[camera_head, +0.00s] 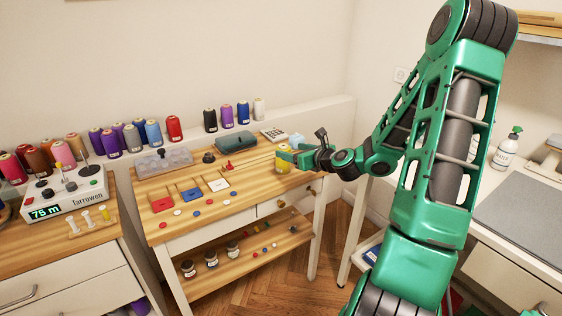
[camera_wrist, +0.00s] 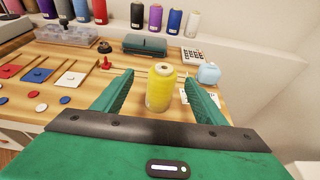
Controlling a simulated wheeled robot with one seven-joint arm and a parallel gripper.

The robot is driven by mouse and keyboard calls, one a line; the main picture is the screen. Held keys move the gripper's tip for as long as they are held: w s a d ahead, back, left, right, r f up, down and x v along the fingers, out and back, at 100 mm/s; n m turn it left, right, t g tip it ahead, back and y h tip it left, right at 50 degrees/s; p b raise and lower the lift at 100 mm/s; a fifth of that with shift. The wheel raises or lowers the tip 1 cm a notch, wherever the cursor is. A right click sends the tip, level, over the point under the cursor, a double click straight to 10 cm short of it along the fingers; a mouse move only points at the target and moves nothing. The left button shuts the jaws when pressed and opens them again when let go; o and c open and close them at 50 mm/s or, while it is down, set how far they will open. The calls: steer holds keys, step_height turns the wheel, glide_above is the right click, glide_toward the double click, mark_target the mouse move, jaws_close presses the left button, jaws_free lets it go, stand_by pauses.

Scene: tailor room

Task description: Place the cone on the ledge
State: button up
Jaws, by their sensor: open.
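The yellow cone of thread (camera_head: 283,166) stands upright at the right end of the wooden worktable (camera_head: 232,207). In the wrist view the cone (camera_wrist: 160,90) stands between the two green fingers of my gripper (camera_wrist: 158,80), with a visible gap on each side. My gripper (camera_head: 288,156) is open and holds nothing; in the head view it partly covers the cone. The white ledge (camera_head: 312,107) runs along the wall behind the table. Red, black, purple, blue and white cones stand on it, and its right end is bare.
A teal case (camera_head: 236,142), a calculator (camera_head: 273,134) and a light-blue object (camera_wrist: 208,73) lie behind the cone. Coloured squares, buttons and a clear box (camera_head: 165,162) fill the table's left part. A counter with a display device (camera_head: 66,194) stands left.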

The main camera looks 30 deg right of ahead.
mark_target(285, 147)
steer(key=shift+d+x, duration=0.2)
steer(key=shift+x, duration=1.25)
steer(key=shift+d+x, duration=0.2)
steer(key=shift+x, duration=1.3)
steer(key=shift+r, duration=0.1)
jaws_close()
